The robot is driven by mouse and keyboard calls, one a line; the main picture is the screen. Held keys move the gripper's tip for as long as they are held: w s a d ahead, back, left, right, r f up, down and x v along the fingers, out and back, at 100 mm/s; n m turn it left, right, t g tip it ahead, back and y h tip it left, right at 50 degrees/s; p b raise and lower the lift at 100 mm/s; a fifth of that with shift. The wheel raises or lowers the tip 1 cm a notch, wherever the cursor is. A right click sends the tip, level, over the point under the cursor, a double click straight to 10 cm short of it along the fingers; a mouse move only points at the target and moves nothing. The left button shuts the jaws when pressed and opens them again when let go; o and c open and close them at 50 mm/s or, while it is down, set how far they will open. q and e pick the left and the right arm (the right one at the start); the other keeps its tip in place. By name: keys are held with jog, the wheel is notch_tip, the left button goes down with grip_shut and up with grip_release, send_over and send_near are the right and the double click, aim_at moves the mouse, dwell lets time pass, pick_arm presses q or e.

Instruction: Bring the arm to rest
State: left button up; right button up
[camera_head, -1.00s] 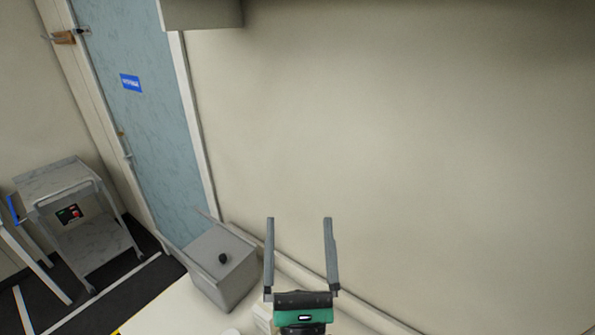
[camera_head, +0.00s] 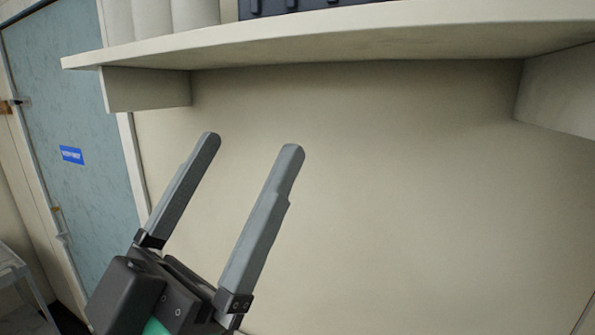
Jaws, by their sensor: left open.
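My left gripper (camera_head: 252,145) is at the lower left of the head view, large and near the camera. Its two long grey fingers point up and a little to the right. They stand wide apart with nothing between them. Behind them is the bare cream wall. The fingertips are below the underside of a shelf in the picture, and I see no contact. My right gripper is not in view.
A long cream shelf (camera_head: 330,42) crosses the top, with white cylindrical items (camera_head: 152,17) and a dark case (camera_head: 290,6) on it. A blue door (camera_head: 75,110) with a blue sign is at the left. A cart (camera_head: 12,268) shows at the left edge. The wall (camera_head: 400,190) is bare.

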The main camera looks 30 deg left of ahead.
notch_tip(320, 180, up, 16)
jog(key=p, duration=1.4)
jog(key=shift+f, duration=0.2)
